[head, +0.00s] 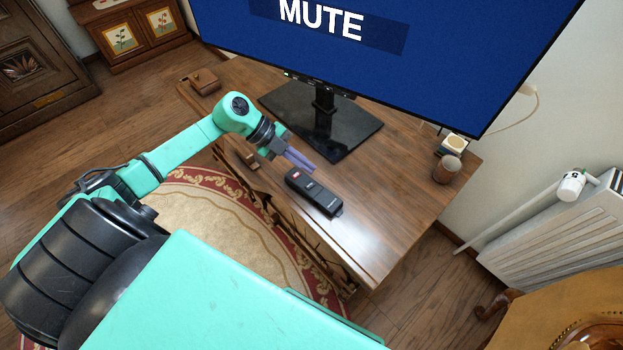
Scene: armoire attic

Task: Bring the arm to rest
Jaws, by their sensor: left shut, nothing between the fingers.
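My left arm comes in from the left and reaches over the wooden table (385,225). My left gripper (311,168) is shut and empty, with its fingers together just above and behind a black remote control (314,192). The remote lies flat on the table near its front edge and has a red button at its left end. I cannot tell whether the fingertips touch it. A screen (330,45) on the table shows the word MUTE on blue. My right gripper does not show.
The screen's black stand (350,140) is close behind my left gripper. A brown cup (447,169) stands at the table's right end, and a small wooden box (203,81) at its far left. A white radiator (560,235) is at the right. The table's front right is clear.

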